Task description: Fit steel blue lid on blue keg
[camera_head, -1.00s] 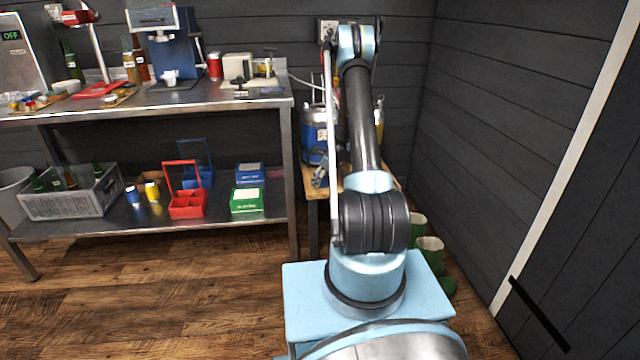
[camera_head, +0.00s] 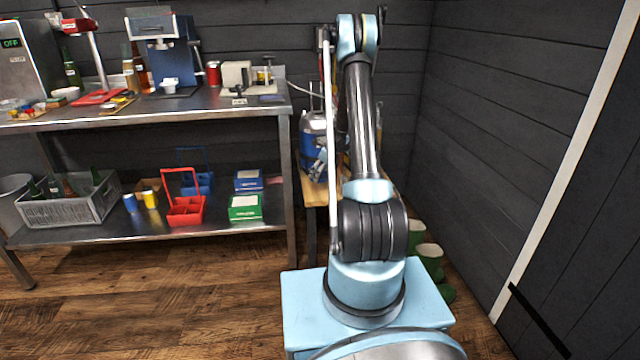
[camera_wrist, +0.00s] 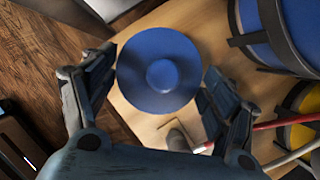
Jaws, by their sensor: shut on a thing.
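The steel blue lid (camera_wrist: 140,82), a round disc with a knob in its middle, sits between the two fingers of my gripper (camera_wrist: 160,64) in the wrist view. The gripper is shut on it. The blue keg (camera_wrist: 257,20) shows at the upper right of the wrist view, apart from the lid, with dark bands around it. In the head view the blue keg (camera_head: 311,128) stands on a low wooden stand, left of my arm. My gripper (camera_head: 318,164) is small there, close in front of the keg, and the lid cannot be made out.
A yellow keg (camera_wrist: 304,98) is at the right edge of the wrist view, with red and pale rods near it. The wooden stand (camera_head: 318,192) is beside a steel workbench (camera_head: 200,108). Green boots (camera_head: 428,254) stand on the floor by the right wall.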

